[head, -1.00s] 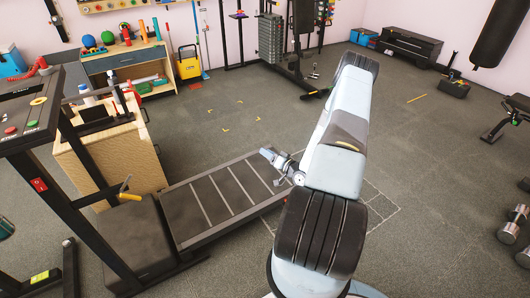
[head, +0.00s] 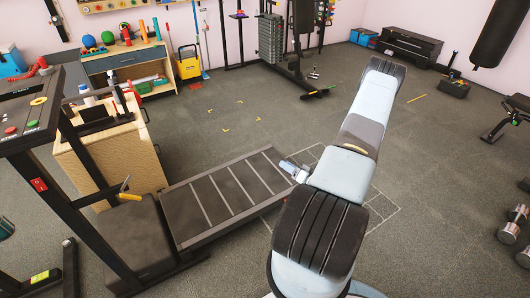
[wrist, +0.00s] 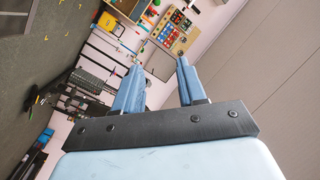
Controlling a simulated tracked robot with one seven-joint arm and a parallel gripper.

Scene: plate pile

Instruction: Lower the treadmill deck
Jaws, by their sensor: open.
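The treadmill stands at the left of the head view. Its dark deck (head: 222,203), with pale cross stripes, stretches out low over the floor to the right of the upright frame; I cannot tell whether its far end touches the floor. A lever with a yellow grip (head: 130,196) is by the motor cover (head: 140,238). My gripper (head: 284,164) is beside the deck's far right end, with its tips close to that edge; contact cannot be told. In the wrist view my gripper (wrist: 160,64) has two blue fingers apart, with nothing between them.
The treadmill console (head: 28,120) rises at the left. A wooden cabinet (head: 130,155) stands close behind the deck. A white outline (head: 375,220) marks the floor near the deck end. Open floor lies behind and right; dumbbells (head: 513,225) are at the right edge.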

